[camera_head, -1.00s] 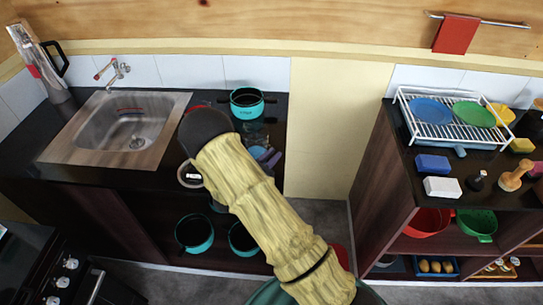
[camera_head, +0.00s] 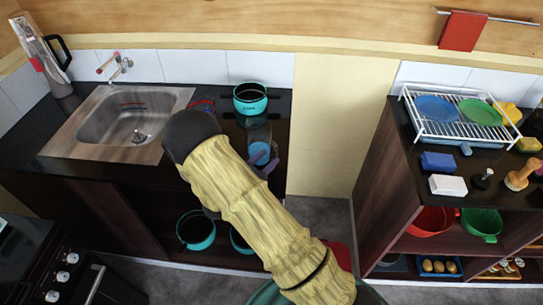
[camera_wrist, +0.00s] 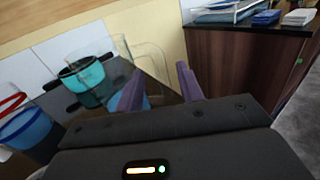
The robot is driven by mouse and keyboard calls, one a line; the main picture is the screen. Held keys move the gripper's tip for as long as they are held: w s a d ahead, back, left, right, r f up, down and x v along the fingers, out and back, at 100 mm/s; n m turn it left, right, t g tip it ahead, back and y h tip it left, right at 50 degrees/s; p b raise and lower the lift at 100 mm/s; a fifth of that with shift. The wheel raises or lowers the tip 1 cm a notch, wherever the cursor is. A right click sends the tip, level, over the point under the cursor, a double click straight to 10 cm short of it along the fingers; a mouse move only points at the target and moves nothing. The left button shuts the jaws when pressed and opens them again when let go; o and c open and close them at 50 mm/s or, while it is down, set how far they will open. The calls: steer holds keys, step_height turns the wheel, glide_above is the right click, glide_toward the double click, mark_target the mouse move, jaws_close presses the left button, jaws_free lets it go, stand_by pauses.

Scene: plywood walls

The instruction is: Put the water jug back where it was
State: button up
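A clear, see-through jug (camera_head: 258,131) stands upright on the dark counter, in front of a teal pot. In the wrist view the jug (camera_wrist: 122,50) shows faintly, with its clear handle on the right side. Something blue shows low at the jug; I cannot tell whether it is inside. My gripper (camera_head: 262,164) is at the jug's near side, with its purple fingers apart. In the wrist view my gripper (camera_wrist: 162,86) has the handle side of the jug just beyond the gap between its fingers. I cannot tell whether the fingers touch it. My forearm hides part of the counter.
The teal pot (camera_head: 250,98) stands close behind the jug. A sink (camera_head: 125,118) is to the left, with a tall silver jug-like vessel (camera_head: 45,60) in the corner. A dish rack (camera_head: 460,115) stands on the right-hand unit. A floor gap separates the units.

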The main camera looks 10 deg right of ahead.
steer(key=b+v, duration=0.1)
steer(key=v, duration=0.6)
steer(key=shift+s+a+b, duration=0.25)
steer(key=shift+a+b, duration=0.05)
steer(key=shift+b, duration=0.1)
steer(key=s+d+r+m+g+y, duration=0.1)
steer(key=s+d+m+g+y, duration=0.3)
steer(key=s+d+m+g, duration=0.8)
steer(key=s+a+r+m+t+y, duration=0.1)
steer(key=r+m+y, duration=0.2)
steer(key=m+y, duration=0.2)
steer(key=s+a+r+m+t+y, duration=0.1)
steer(key=s+r+m+t+y, duration=0.1)
steer(key=m+y, duration=0.3)
steer(key=r+m, duration=0.1)
steer(key=m, duration=0.2)
steer(key=shift+a+t, duration=0.25)
steer(key=shift+t, duration=0.05)
